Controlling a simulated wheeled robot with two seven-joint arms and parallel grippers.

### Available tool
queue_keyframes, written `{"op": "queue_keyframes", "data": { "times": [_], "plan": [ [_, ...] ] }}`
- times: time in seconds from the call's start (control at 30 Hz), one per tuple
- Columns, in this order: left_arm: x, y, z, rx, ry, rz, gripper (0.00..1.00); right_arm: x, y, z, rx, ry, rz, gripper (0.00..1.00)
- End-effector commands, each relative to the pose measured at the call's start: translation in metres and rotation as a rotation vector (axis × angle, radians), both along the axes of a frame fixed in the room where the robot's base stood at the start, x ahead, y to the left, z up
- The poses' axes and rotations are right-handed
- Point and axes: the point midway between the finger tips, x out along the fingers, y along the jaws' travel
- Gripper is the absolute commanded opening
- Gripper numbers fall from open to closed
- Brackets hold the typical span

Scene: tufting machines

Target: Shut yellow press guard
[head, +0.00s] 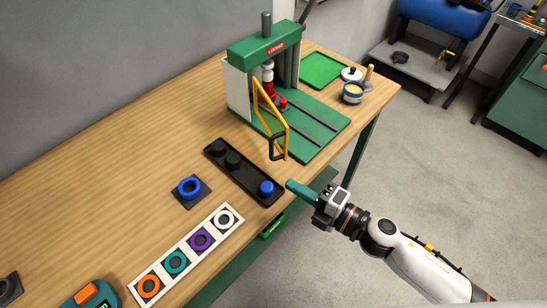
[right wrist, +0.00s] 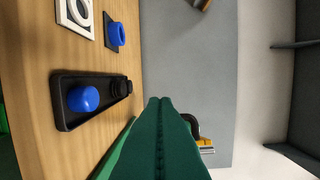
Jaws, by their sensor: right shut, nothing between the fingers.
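The yellow press guard (head: 271,105) is a thin frame with a black handle (head: 272,148) at its near end. It stands out over the near left side of the green press (head: 262,51), towards me. Its hinge is hard to make out. My right gripper (head: 290,186) is shut and empty, off the table's front edge, below and right of the handle and apart from it. In the right wrist view the green fingers (right wrist: 160,101) point forward. A dark curved piece (right wrist: 192,124) and a bit of yellow (right wrist: 206,146), likely the guard, show partly behind them. My left gripper is out of view.
A blue ring (head: 190,187) and a white strip of coloured rings (head: 157,263) lie further left. A green mat (head: 322,69) and jar (head: 352,94) are right of the press.

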Motion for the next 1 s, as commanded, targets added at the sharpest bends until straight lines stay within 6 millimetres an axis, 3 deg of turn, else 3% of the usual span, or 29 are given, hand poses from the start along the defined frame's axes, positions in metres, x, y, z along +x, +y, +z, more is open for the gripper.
{"op": "queue_keyframes", "data": {
  "times": [0.17,0.63,0.8,1.0],
  "plan": [
    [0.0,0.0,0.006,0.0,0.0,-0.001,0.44,0.001,0.013,0.011,-0.004,-0.03,0.023,0.0],
    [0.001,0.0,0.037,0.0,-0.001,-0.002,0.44,0.058,0.088,0.013,-0.002,-0.026,0.021,0.0],
    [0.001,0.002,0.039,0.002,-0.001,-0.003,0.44,0.071,0.062,0.009,-0.005,-0.024,0.018,0.0],
    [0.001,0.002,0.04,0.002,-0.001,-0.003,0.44,0.077,0.052,0.008,-0.004,-0.024,0.019,0.0]
  ]
}}
